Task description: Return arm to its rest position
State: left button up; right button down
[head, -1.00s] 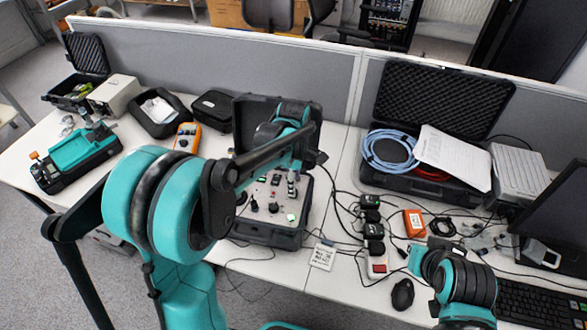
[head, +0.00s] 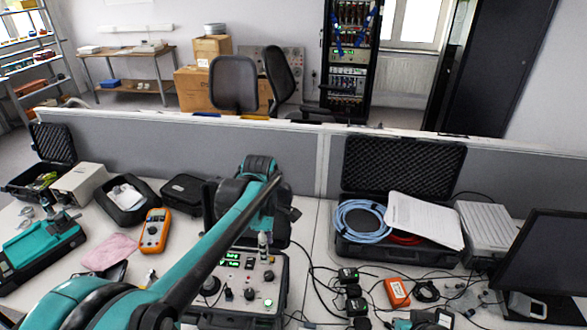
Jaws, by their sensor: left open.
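My left arm comes in from the bottom left and reaches over the open instrument case. My left gripper (head: 288,213) is at its far end, above the case and in front of its raised lid. It is small and partly hidden by the arm, but open, with nothing seen in it. The instrument panel (head: 238,292) below has green lit displays, knobs and a red button; my arm covers its left part. Of my right arm only a small teal part shows at the bottom edge; its gripper is out of view.
An orange multimeter (head: 154,231) and a pink cloth (head: 110,252) lie left of the case. An open black case (head: 350,247) with a blue cable stands right, near a monitor (head: 545,255). Loose cables cross the table. A grey partition (head: 290,150) runs behind.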

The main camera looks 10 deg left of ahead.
pick_arm(q)
jog(key=s+a+m+t, duration=0.1)
jog(key=s+m+t, duration=0.2)
jog(key=s+m, duration=0.5)
jog(key=s+a+f+m+t, duration=0.1)
jog(key=s+m+t, duration=0.3)
jog(key=s+m, duration=0.5)
jog(key=shift+a+m+b, duration=0.3)
jog(key=shift+a+m, duration=0.05)
jog(key=shift+m, duration=0.65)
jog(key=shift+f, duration=0.15)
dwell(1.0)
